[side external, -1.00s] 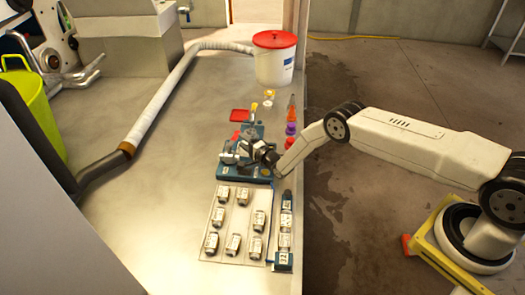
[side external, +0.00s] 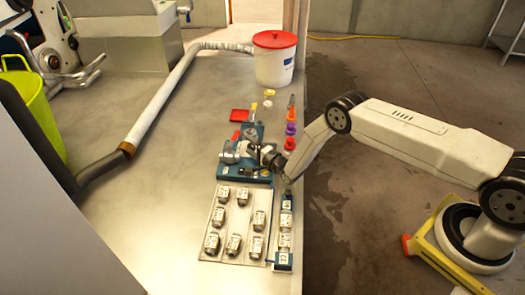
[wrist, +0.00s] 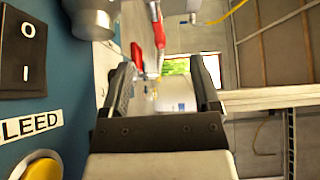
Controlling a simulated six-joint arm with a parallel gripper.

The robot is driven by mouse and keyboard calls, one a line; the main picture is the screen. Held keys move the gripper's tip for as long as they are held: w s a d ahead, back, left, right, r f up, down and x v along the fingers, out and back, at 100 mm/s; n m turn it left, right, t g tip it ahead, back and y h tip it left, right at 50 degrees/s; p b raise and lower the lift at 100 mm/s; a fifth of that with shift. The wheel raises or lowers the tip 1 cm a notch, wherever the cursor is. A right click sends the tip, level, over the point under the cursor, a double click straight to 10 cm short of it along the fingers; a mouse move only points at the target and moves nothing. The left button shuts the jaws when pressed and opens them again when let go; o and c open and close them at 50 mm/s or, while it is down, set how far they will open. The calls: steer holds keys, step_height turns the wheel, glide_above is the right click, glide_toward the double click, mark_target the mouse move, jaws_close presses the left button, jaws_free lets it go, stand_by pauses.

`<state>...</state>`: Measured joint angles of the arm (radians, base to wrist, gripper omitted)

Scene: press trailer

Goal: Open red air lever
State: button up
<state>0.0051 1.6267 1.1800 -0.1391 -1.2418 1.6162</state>
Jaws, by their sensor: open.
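A red lever-like part (wrist: 158,28) shows at the top of the wrist view, ahead of my gripper and slightly left of centre; I take it for the red air lever. A second red piece (wrist: 137,56) is just below it. My gripper (wrist: 163,80) is open and empty, its fingers apart, and neither red part lies between the fingertips. In the side view my gripper (side external: 271,158) is at the right side of the blue press device (side external: 238,171). The lever is too small to make out clearly there.
A blue panel with a black rocker switch (wrist: 22,50) and a yellow button (wrist: 42,166) is close on the left. A board of several metal cylinders (side external: 211,251) lies in front of the press. A white bucket with a red lid (side external: 274,66) stands behind.

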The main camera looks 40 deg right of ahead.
steer(key=shift+o, duration=0.5)
steer(key=shift+r, duration=0.25)
step_height(320, 180, up, 18)
steer(key=s+d+f+m+g+h, duration=0.2)
steer(key=d+f+m+g+h, duration=0.2)
steer(key=d+f+g+h, duration=0.35)
steer(key=s+d+f+m+g+y, duration=0.25)
steer(key=s+f+g, duration=0.2)
steer(key=f, duration=0.35)
steer(key=a+r+m+y, duration=0.2)
steer(key=a+m+y, duration=0.2)
steer(key=a+y, duration=0.4)
steer(key=w+d+r+m+t+y, duration=0.2)
steer(key=w+r+m+t+y, duration=0.3)
steer(key=r+t, duration=0.65)
steer(key=f, duration=0.5)
steer(key=f+n+g, duration=0.1)
steer(key=f, duration=0.4)
steer(key=w+f+n+g+h, duration=0.1)
steer(key=f, duration=0.4)
steer(key=shift+a+f, duration=0.1)
steer(key=shift+f, duration=0.5)
